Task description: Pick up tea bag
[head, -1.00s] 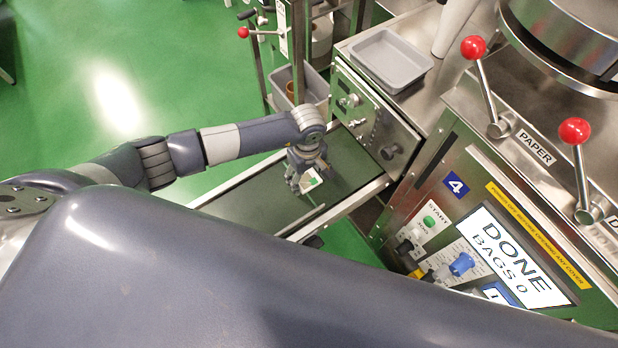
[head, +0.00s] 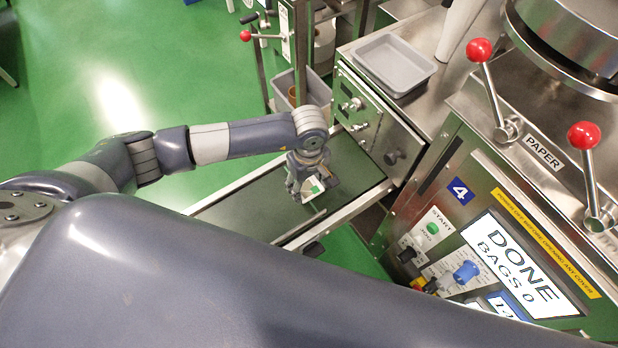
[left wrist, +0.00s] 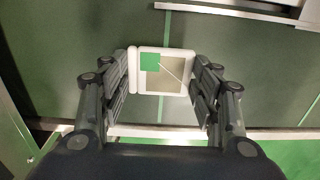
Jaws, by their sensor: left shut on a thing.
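The tea bag (left wrist: 175,72) is a small white-edged square with a green tag and a thin string. In the left wrist view it sits between the two fingers of my left gripper (left wrist: 163,80), which is shut on it. In the head view the tea bag (head: 313,187) shows at the fingertips of my left gripper (head: 307,188), over the dark green conveyor belt (head: 265,200). The exact height above the belt is hard to tell. My right gripper is not in view.
A steel machine (head: 405,250) with a "DONE BAGS 0" screen (head: 518,265) and red-knobbed levers stands at the right. A grey tray (head: 392,62) rests on the steel top behind the belt. A grey bin (head: 300,92) is beyond the belt. Metal rails edge the belt.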

